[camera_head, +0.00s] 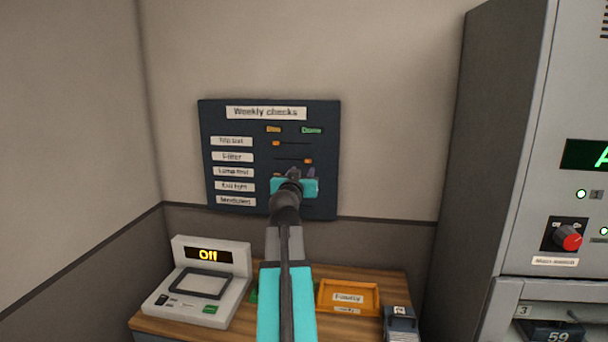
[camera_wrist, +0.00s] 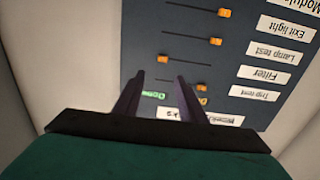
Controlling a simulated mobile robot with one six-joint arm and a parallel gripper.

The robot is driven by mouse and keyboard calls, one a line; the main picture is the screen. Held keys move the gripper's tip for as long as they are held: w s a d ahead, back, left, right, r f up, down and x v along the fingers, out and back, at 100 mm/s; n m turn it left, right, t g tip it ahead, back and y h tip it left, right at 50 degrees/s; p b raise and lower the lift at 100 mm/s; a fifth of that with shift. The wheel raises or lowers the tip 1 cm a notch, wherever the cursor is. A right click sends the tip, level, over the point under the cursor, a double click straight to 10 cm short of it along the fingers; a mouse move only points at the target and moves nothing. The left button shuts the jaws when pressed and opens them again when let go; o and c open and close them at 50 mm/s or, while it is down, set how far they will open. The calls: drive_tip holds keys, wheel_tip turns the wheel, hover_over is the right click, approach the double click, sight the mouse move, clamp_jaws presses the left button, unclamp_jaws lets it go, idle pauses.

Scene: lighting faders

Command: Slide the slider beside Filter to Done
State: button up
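The dark Weekly checks board (camera_head: 228,119) hangs on the wall. In its Filter row, beside the Filter label (camera_head: 232,157), the orange slider knob (camera_head: 308,161) sits at the right end of its track, on the side of the green Done label (camera_head: 312,130). The wrist view shows the board upside down, with this knob (camera_wrist: 162,58) at the left end of its track. My gripper (camera_head: 301,173) is in front of the board, just below that knob. In the wrist view my gripper's fingers (camera_wrist: 160,78) are apart and empty, with the knob just beyond their gap.
The Trip test knob (camera_head: 276,143) is at the left end of its track. My arm hides part of the lower rows. Below stand a grey device reading Off (camera_head: 236,282) and an orange tray (camera_head: 373,303) on a wooden counter. A grey cabinet (camera_head: 490,120) stands at right.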

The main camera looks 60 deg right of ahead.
drive_tip(key=shift+s+a, duration=0.15)
drive_tip(key=shift+a, duration=0.45)
